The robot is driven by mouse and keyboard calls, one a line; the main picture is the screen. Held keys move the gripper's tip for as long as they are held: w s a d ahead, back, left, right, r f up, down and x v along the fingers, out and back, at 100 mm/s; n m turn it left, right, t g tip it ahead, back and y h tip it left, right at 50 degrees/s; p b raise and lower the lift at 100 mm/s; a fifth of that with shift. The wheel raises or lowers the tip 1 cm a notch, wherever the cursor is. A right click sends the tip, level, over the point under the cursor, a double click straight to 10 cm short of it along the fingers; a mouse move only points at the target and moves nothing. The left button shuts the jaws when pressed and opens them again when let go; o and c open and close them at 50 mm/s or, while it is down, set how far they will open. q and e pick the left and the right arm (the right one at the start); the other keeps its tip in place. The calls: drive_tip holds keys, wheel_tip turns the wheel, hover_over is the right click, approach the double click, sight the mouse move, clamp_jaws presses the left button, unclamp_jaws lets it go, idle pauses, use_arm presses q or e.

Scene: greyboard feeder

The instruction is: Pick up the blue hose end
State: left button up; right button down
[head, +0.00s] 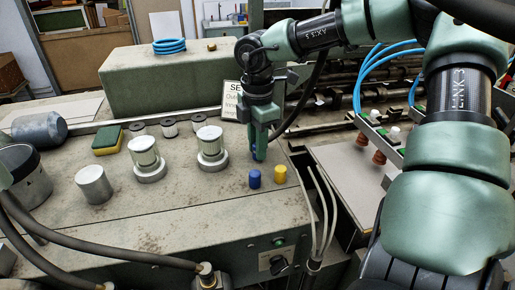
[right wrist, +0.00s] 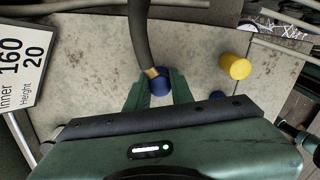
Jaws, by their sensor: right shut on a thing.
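The blue hose end (right wrist: 160,84) sits between the two fingers of my right gripper (right wrist: 158,92) in the right wrist view. A dark hose with a brass-coloured ring runs up from it. In the head view my right gripper (head: 260,150) points down over the machine top, shut on the hose end, which is mostly hidden by the fingers. The dark hose (head: 296,128) curves up beside the arm. A blue cylinder (head: 254,179) and a yellow cylinder (head: 280,174) stand on the machine top just below and in front of it. My left gripper is not in view.
A sign (head: 231,100) stands behind the gripper. Dark hoses cross the front left. The machine top between the jars and front edge is clear.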

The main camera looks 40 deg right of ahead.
drive_tip(key=shift+w+r+b, duration=0.1)
drive_tip(key=shift+r+b, duration=0.25)
drive_tip(key=shift+r, duration=0.1)
wheel_tip(320, 180, up, 8)
drive_tip(key=shift+f+b, duration=0.1)
drive_tip(key=shift+b, duration=1.15)
drive_tip(key=shift+r, duration=0.65)
drive_tip(key=shift+d, duration=0.1)
